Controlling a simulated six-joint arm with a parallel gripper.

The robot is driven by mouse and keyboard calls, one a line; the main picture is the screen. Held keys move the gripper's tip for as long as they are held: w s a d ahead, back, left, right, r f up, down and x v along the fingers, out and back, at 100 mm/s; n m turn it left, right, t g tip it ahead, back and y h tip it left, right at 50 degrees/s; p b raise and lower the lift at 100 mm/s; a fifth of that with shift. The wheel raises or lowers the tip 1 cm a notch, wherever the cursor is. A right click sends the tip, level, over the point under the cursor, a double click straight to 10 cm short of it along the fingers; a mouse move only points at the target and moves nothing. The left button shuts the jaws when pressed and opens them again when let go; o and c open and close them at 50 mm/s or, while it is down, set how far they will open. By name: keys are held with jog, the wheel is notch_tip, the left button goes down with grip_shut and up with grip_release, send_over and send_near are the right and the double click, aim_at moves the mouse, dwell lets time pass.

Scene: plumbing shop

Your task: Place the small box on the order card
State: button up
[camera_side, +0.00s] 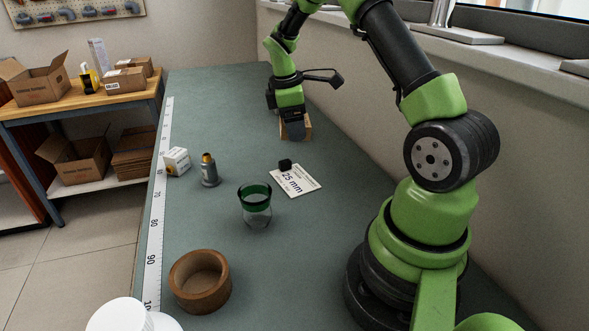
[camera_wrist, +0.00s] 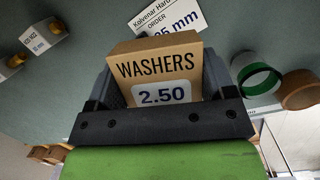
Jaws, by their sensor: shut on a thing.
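A small brown box (camera_wrist: 155,65) marked "WASHERS 2.50" is between my gripper's jaws in the wrist view. My gripper (camera_side: 293,128) is shut on this box (camera_side: 308,127), whose edge shows in the side view, toward the far end of the bench. I cannot tell whether the box touches the bench. The white order card (camera_side: 298,184), printed "25 mm", lies flat on the bench, nearer the camera than my gripper and apart from it. A small black block (camera_side: 285,164) sits on the card's far edge. The card (camera_wrist: 178,18) is partly hidden behind the box in the wrist view.
A green-rimmed glass (camera_side: 255,205) stands just nearer than the card. A ruler strip (camera_side: 155,220) runs along the left edge.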

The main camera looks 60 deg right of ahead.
jog(key=shift+w+r+n+g, duration=0.1)
jog(key=shift+r+n+g, duration=0.2)
jog(key=shift+n, duration=0.8)
jog(key=w+a+x, duration=0.1)
jog(key=x, duration=0.4)
send_over(300, 178)
jog(key=w+a, duration=0.1)
jog(key=shift+n+h, duration=0.3)
jog(key=shift+f, duration=2.4)
jog(key=shift+f, duration=0.6)
jog(key=o, duration=1)
jog(key=shift+r, duration=0.1)
